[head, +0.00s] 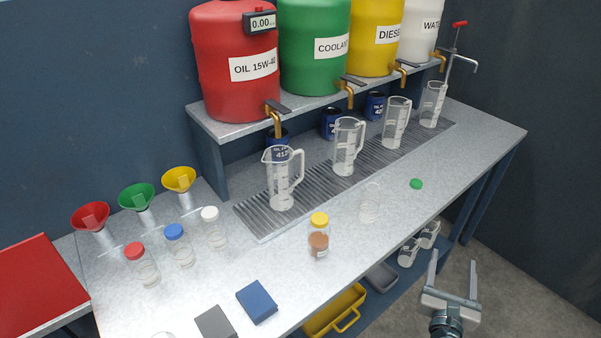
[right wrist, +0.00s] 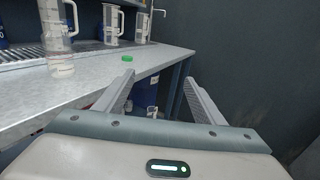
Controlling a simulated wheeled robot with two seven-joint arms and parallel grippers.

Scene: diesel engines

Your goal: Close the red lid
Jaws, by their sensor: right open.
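My right gripper (head: 454,262) is open and empty, off the front edge of the bench at the lower right, far from the red lid. In the right wrist view its two fingers (right wrist: 160,80) are spread apart with nothing between them. The red lid does not show in the right wrist view. My left gripper is not in view.
An open jar (head: 369,205) stands near a loose green lid (head: 416,184). Blue (head: 256,302) and grey blocks (head: 215,323) lie at the front. Measuring jugs (head: 283,180) stand behind.

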